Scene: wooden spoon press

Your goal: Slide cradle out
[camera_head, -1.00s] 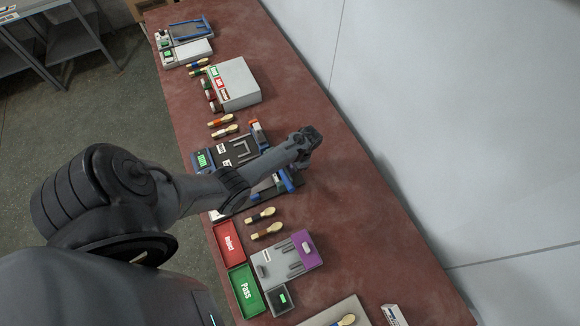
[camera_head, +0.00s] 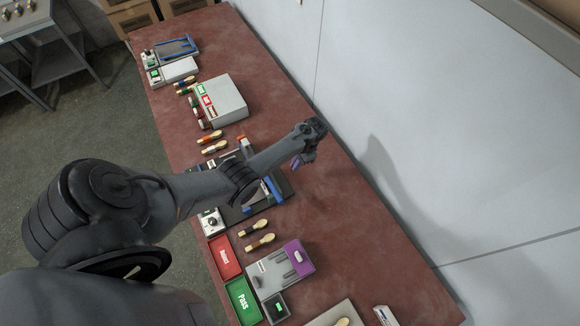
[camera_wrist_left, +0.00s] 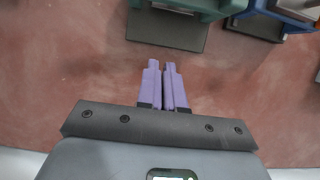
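The press station (camera_head: 284,184), a dark base with blue parts, lies on the red-brown table, largely hidden under my left arm. I cannot make out the cradle clearly. My left gripper (camera_head: 298,162) is beyond the station's far side, towards the wall, with purple fingers pointing down. In the left wrist view the two purple fingers (camera_wrist_left: 165,84) lie side by side with only a thin gap and nothing between them. Bare table is below them. A green-grey part (camera_wrist_left: 215,8) and a blue part (camera_wrist_left: 258,22) show at the top edge, apart from the fingers. My right gripper is not in view.
Wooden spoons (camera_head: 258,242) lie beside the station. Nearby are a red Reject tray (camera_head: 224,257), a green Pass tray (camera_head: 243,302) and a grey fixture with a purple block (camera_head: 299,258). A grey box (camera_head: 226,100) stands farther up.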

